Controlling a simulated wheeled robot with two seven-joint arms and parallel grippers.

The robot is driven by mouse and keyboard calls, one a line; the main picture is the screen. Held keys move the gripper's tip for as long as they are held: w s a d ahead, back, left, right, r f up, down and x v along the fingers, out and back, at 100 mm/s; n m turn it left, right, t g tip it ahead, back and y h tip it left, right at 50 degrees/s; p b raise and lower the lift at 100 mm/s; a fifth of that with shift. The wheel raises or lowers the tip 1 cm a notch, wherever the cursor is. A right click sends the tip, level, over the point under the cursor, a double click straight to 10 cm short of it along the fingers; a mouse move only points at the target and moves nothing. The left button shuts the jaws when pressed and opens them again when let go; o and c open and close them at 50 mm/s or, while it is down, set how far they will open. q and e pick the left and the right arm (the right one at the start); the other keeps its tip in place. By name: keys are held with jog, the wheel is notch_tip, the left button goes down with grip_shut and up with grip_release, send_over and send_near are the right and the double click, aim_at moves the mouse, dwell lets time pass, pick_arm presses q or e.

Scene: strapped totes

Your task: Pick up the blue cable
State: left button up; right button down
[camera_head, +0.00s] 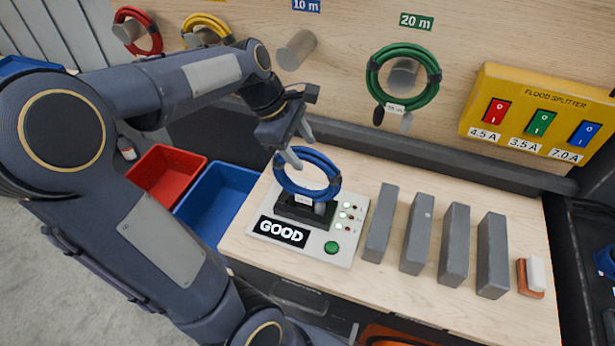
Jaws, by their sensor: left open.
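The blue cable (331,188) is a coiled ring. It stands in the black holder of a tester (343,254) on the wooden bench. The tester has a "GOOD" label, a green button and several small lamps. My left gripper (304,150) is open at the upper left of the coil. Its fingers reach down to the coil's top edge, and one overlaps the ring in the picture. I cannot tell whether they touch it. The coil's lower part is partly hidden in the holder. My right gripper does not show.
Several grey blocks (417,234) stand right of the tester. Red (168,176) and blue bins (216,200) stand at the left. A green cable (433,75) hangs on the back panel's "20 m" peg; the "10 m" peg (297,50) is empty. A yellow splitter box (540,80) is at the right.

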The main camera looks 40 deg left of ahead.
aim_at(310, 159)
pick_arm(q)
jog(key=x, duration=0.4)
jog(key=shift+w+d+f, duration=0.1)
jog(key=shift+d+f, duration=0.1)
jog(key=shift+f, duration=0.05)
grip_shut()
jog(key=shift+a+r, duration=0.1)
jog(key=shift+r, duration=0.05)
dwell(1.0)
